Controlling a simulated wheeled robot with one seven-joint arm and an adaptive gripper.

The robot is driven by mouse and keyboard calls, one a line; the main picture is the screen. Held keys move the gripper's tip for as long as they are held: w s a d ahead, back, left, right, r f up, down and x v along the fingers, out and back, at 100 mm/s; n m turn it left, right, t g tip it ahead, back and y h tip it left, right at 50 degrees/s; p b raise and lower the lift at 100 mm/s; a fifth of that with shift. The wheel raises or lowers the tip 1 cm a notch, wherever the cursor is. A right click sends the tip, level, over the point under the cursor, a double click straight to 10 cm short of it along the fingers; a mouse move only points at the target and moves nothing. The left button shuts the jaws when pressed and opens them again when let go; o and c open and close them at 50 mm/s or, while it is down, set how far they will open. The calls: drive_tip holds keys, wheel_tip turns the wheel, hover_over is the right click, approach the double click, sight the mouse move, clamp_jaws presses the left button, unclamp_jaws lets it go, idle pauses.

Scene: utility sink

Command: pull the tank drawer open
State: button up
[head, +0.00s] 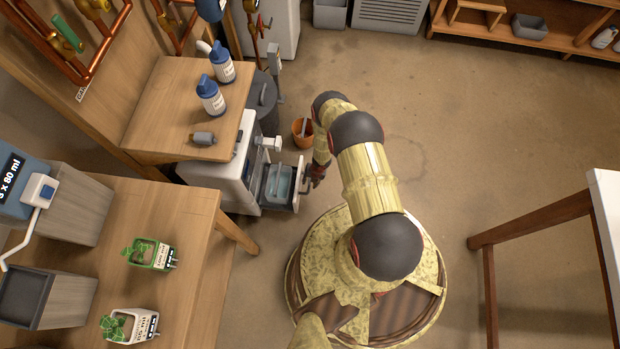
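The tank drawer (297,192) sticks out from the lower right side of a white appliance (222,177), so it stands at least partly open. A light-blue tank or liquid (279,183) shows inside it. My gripper (317,174) is low beside the drawer's outer front end, at the handle side. It is small and dark in this view. I cannot tell whether its fingers are closed on the handle or only close to it.
An orange bucket (302,133) sits just behind the drawer. A wooden table (175,235) with potted plants is at lower left. The floor (450,150) to the right is clear.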

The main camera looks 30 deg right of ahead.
wheel_tip(320, 180, up, 12)
drive_tip(key=s+d, duration=0.1)
drive_tip(key=shift+s+d+f, duration=0.15)
drive_tip(key=shift+d, duration=0.25)
idle(0.4)
idle(0.3)
